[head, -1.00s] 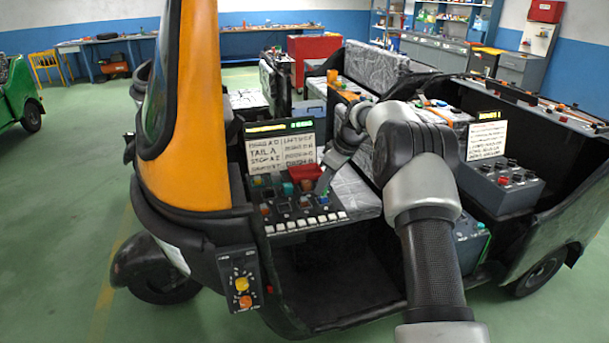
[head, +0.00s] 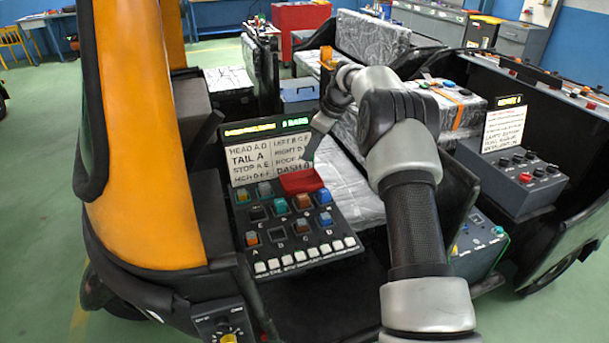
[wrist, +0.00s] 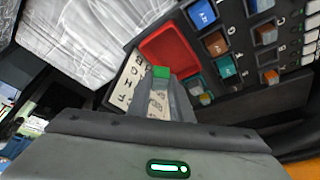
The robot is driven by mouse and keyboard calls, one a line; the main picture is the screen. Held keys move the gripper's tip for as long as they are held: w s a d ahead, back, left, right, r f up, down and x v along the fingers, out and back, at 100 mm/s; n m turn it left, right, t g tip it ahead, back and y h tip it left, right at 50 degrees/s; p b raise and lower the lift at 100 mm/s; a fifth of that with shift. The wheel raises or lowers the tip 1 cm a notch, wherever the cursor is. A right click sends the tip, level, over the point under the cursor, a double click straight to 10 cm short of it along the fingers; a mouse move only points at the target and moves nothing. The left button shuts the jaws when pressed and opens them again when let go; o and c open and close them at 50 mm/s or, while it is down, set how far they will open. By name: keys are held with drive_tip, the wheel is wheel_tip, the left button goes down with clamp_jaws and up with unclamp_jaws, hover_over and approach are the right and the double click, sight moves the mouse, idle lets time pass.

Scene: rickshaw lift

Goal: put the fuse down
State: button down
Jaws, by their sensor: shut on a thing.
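My gripper (wrist: 172,100) is shut on a small green fuse (wrist: 161,72), which shows at the fingertips in the wrist view. In the head view my gripper (head: 311,156) is just above and behind the red tray (head: 301,181), and the fuse cannot be made out there. The red tray (wrist: 180,52) looks empty in the wrist view and lies beyond the fingertips. The fuse panel (head: 288,246) holds several coloured fuses in rows. One socket (head: 277,235) looks dark and empty.
A lettered card (head: 265,161) stands upright behind the panel, close to my gripper. The orange front pillar (head: 150,140) rises at left. A grey control box (head: 515,180) and a wrapped seat (head: 345,190) are to the right.

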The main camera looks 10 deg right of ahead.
wheel_tip(320, 180, down, 9)
drive_tip(key=shift+s+r, duration=0.1)
drive_tip(key=shift+r, duration=0.05)
drive_tip(key=c, duration=1.9)
unclamp_jaws()
drive_tip(key=shift+o, duration=0.2)
